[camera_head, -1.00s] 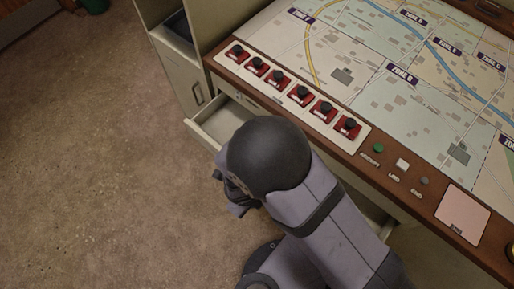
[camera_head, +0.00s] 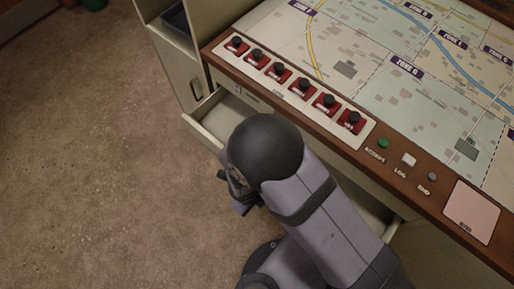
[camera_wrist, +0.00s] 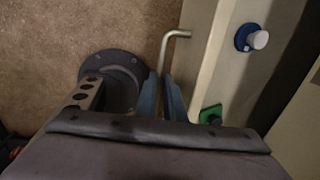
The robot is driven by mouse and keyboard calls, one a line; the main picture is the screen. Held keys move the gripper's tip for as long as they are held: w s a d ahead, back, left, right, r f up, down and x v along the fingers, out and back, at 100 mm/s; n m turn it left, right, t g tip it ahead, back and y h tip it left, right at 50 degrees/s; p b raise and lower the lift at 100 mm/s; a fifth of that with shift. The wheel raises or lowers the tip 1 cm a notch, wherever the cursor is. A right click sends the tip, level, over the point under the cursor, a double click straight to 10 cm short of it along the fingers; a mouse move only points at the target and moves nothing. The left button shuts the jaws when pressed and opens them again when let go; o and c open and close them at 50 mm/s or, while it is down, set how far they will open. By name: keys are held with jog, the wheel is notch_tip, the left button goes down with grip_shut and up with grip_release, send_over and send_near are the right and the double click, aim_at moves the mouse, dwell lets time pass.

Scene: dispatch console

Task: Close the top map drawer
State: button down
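The top map drawer (camera_head: 202,133) stands open below the console's wooden edge, with its pale front pulled out toward the floor side. My arm covers its middle. In the wrist view, the drawer's pale front (camera_wrist: 200,45) shows with a bent metal handle (camera_wrist: 178,33) on its outer side. My gripper (camera_wrist: 161,80) is at this handle, and the handle bar runs down between its two bluish fingers. The gap is narrow, and I cannot tell whether the fingers press on the bar. In the head view my gripper (camera_head: 240,206) is partly hidden behind my wrist.
Inside the drawer are a blue piece with a white knob (camera_wrist: 252,38) and a green piece (camera_wrist: 211,113). Above is the console with a row of red switches (camera_head: 302,88), a green button (camera_head: 383,143) and a zone map (camera_head: 430,95). A cabinet (camera_head: 178,65) stands left; the carpet (camera_head: 90,170) is clear.

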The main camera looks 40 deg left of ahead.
jog(key=w+p, duration=0.2)
jog(key=w, duration=0.2)
jog(key=w+p, duration=0.3)
jog(key=w, duration=0.2)
jog(key=w+p, duration=0.2)
jog(key=w, duration=0.2)
jog(key=shift+w+a+r+p, duration=0.1)
jog(key=shift+w+r+p, duration=0.15)
jog(key=shift+r+p, duration=0.05)
jog(key=shift+w+f, duration=0.25)
jog(key=shift+w, duration=0.35)
jog(key=c, duration=1.8)
grip_release()
jog(key=shift+c, duration=0.2)
jog(key=shift+s, duration=0.1)
notch_tip(320, 180, up, 7)
jog(key=s+p, duration=0.1)
jog(key=p, duration=0.1)
jog(key=shift+s, duration=0.15)
jog(key=shift+c, duration=0.3)
